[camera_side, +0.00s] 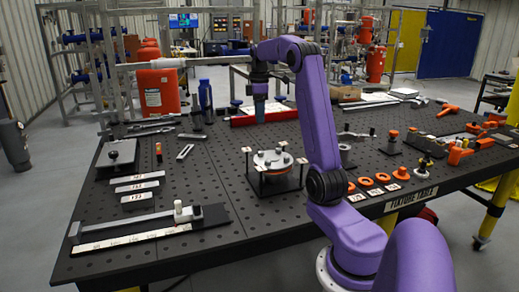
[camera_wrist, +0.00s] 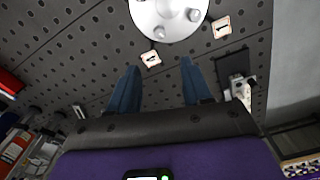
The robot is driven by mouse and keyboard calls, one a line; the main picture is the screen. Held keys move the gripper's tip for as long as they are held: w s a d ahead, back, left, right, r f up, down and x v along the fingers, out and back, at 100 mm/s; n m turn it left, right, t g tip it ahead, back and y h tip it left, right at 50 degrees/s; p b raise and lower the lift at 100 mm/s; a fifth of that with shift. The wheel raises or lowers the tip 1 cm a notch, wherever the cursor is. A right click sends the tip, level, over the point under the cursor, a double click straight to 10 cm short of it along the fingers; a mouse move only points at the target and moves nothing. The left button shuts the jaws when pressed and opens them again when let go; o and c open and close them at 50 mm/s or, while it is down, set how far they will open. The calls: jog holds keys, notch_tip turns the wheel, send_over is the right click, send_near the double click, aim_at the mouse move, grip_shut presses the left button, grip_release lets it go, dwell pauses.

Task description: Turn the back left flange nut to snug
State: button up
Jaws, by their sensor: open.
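A round pale metal flange (camera_side: 272,159) with nuts on it sits over an orange disc on a black plate, with thin posts at the corners, near the table's middle. In the wrist view the flange (camera_wrist: 168,15) is cut off by the top edge. Two of its nuts show there, one at the right (camera_wrist: 194,15) and one at the lower rim (camera_wrist: 159,33). I cannot tell which of them is the back left nut. My gripper (camera_side: 260,118) points down above the table, apart from the flange. Its two blue fingers (camera_wrist: 158,82) are spread with nothing between them.
Small numbered tags (camera_wrist: 151,58) lie close to the flange. A red tray (camera_side: 290,115) stands at the back of the perforated table (camera_side: 215,215). Orange rings (camera_side: 376,178) lie along the front edge.

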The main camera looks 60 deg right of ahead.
aim_at(260, 152)
notch_tip(260, 152, down, 14)
jog(key=shift+r, duration=0.2)
dwell(0.4)
grip_shut()
